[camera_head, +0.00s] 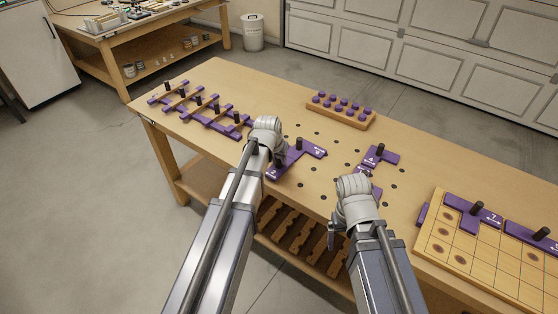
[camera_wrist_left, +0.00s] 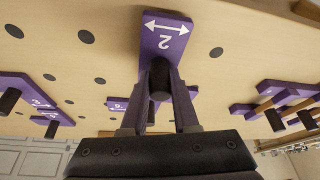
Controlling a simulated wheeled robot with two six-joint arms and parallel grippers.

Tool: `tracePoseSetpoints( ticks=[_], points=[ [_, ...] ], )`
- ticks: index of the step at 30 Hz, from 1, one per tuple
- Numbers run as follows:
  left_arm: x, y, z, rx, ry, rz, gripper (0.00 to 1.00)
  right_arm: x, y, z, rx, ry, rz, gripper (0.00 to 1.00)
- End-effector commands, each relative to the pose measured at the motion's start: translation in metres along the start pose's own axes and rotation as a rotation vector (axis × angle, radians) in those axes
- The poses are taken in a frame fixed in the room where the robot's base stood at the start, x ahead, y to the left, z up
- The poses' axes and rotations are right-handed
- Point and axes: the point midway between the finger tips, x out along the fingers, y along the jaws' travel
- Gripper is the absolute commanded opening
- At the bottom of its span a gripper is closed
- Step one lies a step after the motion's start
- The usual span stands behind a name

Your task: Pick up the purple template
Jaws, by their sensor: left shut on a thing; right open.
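A purple L-shaped template (camera_head: 312,152) with a black peg lies by my left gripper (camera_head: 278,158) on the bench. In the left wrist view, a purple template (camera_wrist_left: 166,34) marked 2 with a white double arrow fills the top middle. There my left gripper (camera_wrist_left: 161,92) is shut on its black peg (camera_wrist_left: 160,76); whether the template is lifted is hard to tell. My right gripper (camera_head: 357,192) is open beside another purple template (camera_head: 385,155) with a black peg; its fingertips are mostly hidden.
Several purple templates lie on a wooden rack (camera_head: 205,108) at the bench's left end. A wooden block (camera_head: 343,116) with purple pegs stands at the back. A wooden board (camera_head: 447,240) with purple templates 7 and others lies at right. Dark holes dot the bench top (camera_head: 262,95).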

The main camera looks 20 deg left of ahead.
Motion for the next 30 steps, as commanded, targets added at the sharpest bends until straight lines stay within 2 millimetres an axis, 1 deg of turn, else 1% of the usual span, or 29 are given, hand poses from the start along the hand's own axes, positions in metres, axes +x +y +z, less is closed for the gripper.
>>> tracePoseSetpoints(
  ticks=[1,12,15,19,27,28,30],
  points=[
    [-0.011,0.000,-0.004,0.000,0.000,0.000,0.00,-0.012,0.001,0.001,0.000,0.000,0.000,0.88],
    [-0.064,0.000,-0.026,0.000,0.000,0.000,0.00,-0.069,0.006,0.004,0.000,0.000,0.000,0.88],
    [-0.074,0.000,-0.031,0.000,0.000,0.000,0.00,-0.080,0.008,0.005,0.000,0.000,0.000,0.88],
    [-0.080,0.000,-0.033,0.000,0.000,0.000,0.00,-0.086,0.008,0.005,0.000,0.000,0.000,0.88],
    [-0.079,0.000,-0.033,0.000,0.000,0.000,0.00,-0.085,0.008,0.005,0.000,0.000,0.000,0.88],
    [-0.079,0.000,-0.033,0.000,0.000,0.000,0.00,-0.085,0.008,0.005,0.000,0.000,0.000,0.86],
    [-0.079,0.000,-0.033,0.000,0.000,0.000,0.00,-0.085,0.008,0.005,0.000,0.000,0.000,0.78]
  ],
)
